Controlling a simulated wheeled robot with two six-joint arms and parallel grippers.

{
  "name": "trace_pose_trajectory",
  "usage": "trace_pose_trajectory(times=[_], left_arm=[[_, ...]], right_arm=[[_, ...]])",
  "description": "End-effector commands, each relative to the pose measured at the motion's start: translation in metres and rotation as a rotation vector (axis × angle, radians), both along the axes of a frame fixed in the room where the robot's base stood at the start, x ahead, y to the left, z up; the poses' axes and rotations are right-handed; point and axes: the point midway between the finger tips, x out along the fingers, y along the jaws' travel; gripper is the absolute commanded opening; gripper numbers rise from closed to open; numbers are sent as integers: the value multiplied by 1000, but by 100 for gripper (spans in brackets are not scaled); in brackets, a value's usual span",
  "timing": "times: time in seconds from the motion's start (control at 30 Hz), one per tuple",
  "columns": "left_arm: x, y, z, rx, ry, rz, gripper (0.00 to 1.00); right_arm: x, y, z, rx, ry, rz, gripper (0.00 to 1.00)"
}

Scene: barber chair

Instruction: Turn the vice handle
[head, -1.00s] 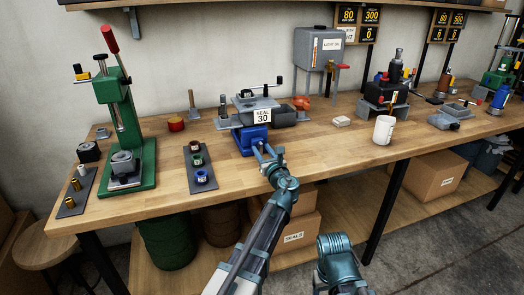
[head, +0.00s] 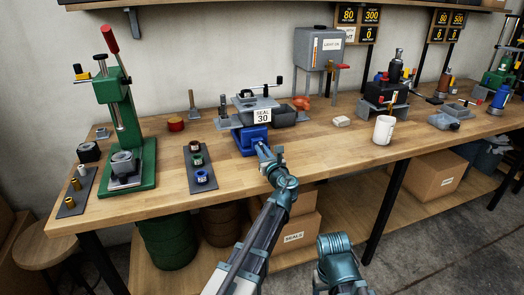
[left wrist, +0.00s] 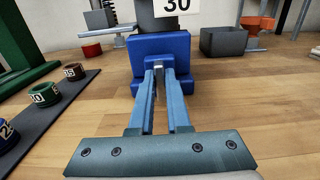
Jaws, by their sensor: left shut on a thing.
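The blue vice (head: 251,141) stands at the front edge area of the workbench, below a white sign reading SEAL 30 (head: 262,115). In the left wrist view the blue vice body (left wrist: 160,52) is straight ahead. My left gripper (head: 266,154) is at the front of the vice; in the left wrist view its two fingers (left wrist: 159,88) are closed in on a small grey part, the vice handle (left wrist: 159,71), which is mostly hidden between them. My right arm shows at the bottom of the head view, but its gripper is not visible.
A dark mat (head: 200,169) with several small coloured rings lies left of the vice. A green press (head: 122,125) stands farther left. A white mug (head: 383,130) and a small pale block (head: 341,121) stand to the right. The bench front between vice and mug is clear.

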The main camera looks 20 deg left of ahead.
Motion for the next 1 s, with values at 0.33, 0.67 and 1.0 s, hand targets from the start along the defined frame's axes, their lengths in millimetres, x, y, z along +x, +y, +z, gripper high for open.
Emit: trace_pose_trajectory(times=[0.33,0.67,1.0], left_arm=[[-1,1,0,-128,-87,0,0],[-2,2,-1,-383,-259,0,0],[-2,3,-2,-650,-439,0,0]], right_arm=[[0,0,0,0,0,0,70],[0,0,-1,0,0,0,70],[0,0,-2,0,0,0,70]])
